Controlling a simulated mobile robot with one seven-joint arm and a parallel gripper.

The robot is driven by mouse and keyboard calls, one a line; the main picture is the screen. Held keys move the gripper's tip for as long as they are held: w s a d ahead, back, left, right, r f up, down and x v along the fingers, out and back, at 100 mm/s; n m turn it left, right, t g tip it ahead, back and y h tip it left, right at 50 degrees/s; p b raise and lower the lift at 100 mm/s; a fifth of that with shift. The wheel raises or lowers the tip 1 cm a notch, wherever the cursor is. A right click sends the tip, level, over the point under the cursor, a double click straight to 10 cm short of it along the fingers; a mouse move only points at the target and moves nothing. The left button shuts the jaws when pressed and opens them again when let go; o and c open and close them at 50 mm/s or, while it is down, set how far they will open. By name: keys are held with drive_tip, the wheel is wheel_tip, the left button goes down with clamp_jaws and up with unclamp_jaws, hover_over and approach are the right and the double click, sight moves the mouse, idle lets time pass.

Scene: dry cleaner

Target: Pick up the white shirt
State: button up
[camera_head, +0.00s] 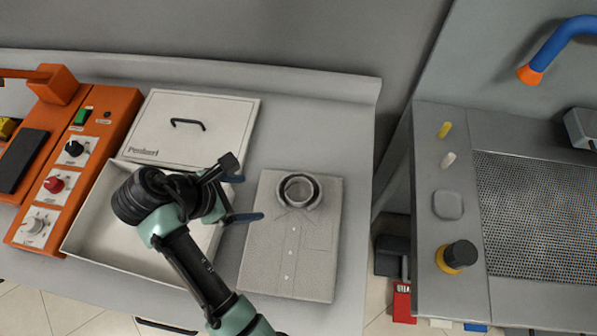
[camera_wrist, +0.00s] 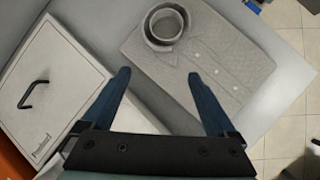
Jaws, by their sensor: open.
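The white shirt (camera_head: 288,250) lies folded flat on the grey counter, collar ring toward the back and buttons down the middle. In the wrist view the shirt (camera_wrist: 215,65) lies beyond the fingertips, mostly to the upper right. My gripper (camera_head: 252,197) is to the left of the shirt and above the counter, with one blue fingertip near the shirt's left edge. In the wrist view my gripper (camera_wrist: 158,75) has its two blue fingers spread wide with nothing between them. The right fingertip overlaps the shirt's lower left part in that picture; I cannot tell the height gap.
An open white box (camera_head: 125,262) stands left of the shirt, partly hidden by my arm. Its lid (camera_head: 190,142) with a black handle lies behind it. An orange control panel (camera_head: 108,135) is at far left. A gap separates the counter from the perforated table (camera_head: 540,215) at right.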

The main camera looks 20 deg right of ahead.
approach(279, 199)
drive_tip(key=f, duration=0.2)
drive_tip(key=shift+w+d+f, duration=0.25)
drive_tip(key=shift+d+f, duration=0.1)
drive_tip(key=shift+f, duration=0.05)
drive_tip(key=shift+d+p+x, duration=0.15)
drive_tip(key=shift+p+x, duration=0.15)
drive_tip(key=shift+x, duration=1.2)
drive_tip(key=shift+d+p+x, duration=0.15)
drive_tip(key=shift+p+x, duration=0.1)
drive_tip(key=shift+x, duration=1.2)
drive_tip(key=shift+r, duration=0.25)
clamp_jaws()
